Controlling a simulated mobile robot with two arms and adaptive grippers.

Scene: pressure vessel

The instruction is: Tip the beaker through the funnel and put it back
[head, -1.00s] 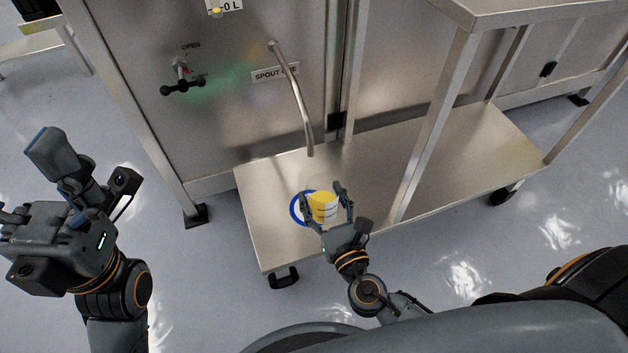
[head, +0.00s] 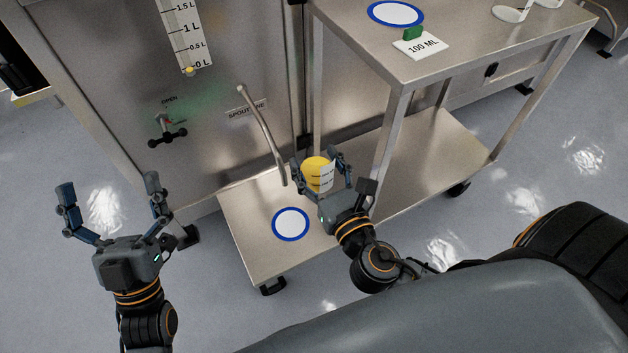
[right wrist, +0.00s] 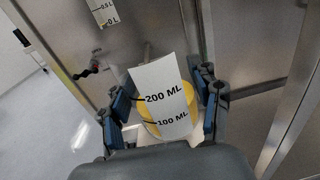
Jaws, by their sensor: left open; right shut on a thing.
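The beaker (head: 318,174) holds yellow liquid and has a white scale strip, marked 100 ML and 200 ML in the right wrist view (right wrist: 162,98). My right gripper (head: 320,168) is shut on it and holds it above the lower shelf, right of the spout's end. My left gripper (head: 108,197) is open and empty at the left, over the floor. No funnel can be made out in these frames.
A bent spout (head: 264,135) comes from the vessel wall. A blue-ringed white disc (head: 291,224) lies bare on the lower shelf (head: 243,205). The upper table (head: 455,62) carries another blue-ringed disc (head: 396,13), a 100 ML card (head: 423,46) with a green piece, and white items at the back.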

